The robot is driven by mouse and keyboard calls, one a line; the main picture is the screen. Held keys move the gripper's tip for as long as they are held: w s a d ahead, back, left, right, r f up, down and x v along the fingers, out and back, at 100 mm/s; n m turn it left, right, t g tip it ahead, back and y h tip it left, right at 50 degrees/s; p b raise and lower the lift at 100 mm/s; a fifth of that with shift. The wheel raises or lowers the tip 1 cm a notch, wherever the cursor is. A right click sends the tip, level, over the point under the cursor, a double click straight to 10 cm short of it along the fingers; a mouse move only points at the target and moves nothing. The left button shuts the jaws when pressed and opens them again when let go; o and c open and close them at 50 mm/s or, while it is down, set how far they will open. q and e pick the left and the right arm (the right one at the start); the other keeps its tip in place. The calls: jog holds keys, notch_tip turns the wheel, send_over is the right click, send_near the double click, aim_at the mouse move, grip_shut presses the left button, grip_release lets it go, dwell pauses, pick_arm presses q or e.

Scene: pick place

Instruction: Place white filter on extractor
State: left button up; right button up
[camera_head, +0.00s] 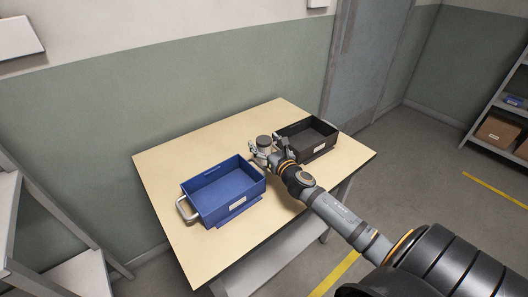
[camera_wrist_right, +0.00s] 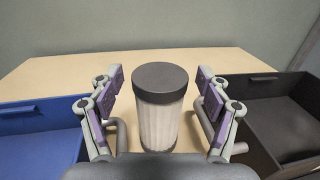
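The white filter (camera_wrist_right: 159,122) stands upright on the table in the right wrist view, a white ribbed cylinder with a dark grey cap. In the head view its round grey top (camera_head: 264,141) shows between the two bins, partly hidden by my gripper. My right gripper (camera_wrist_right: 159,88) is open, with one finger on each side of the filter and a visible gap on both sides. In the head view my right gripper (camera_head: 265,152) reaches in low from the right. I cannot make out an extractor in either view. My left gripper is not in view.
A blue bin (camera_head: 222,190) stands left of the filter and a black bin (camera_head: 307,139) to its right, both close to my gripper. The wooden table (camera_head: 165,165) is bare at its back left and front. Shelves stand at both sides.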

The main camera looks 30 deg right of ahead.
jog(key=c, duration=1.3)
jog(key=shift+r, duration=0.35)
notch_tip(320, 180, up, 2)
jog(key=shift+r+p, duration=0.25)
jog(key=shift+p, duration=0.7)
jog(key=s+d+r+p, duration=0.6)
jog(key=s+r+p, duration=0.3)
jog(key=s+p, duration=0.3)
jog(key=shift+s+d+r+p, duration=0.15)
jog(key=shift+d+r+p, duration=0.25)
jog(key=shift+p, duration=0.8)
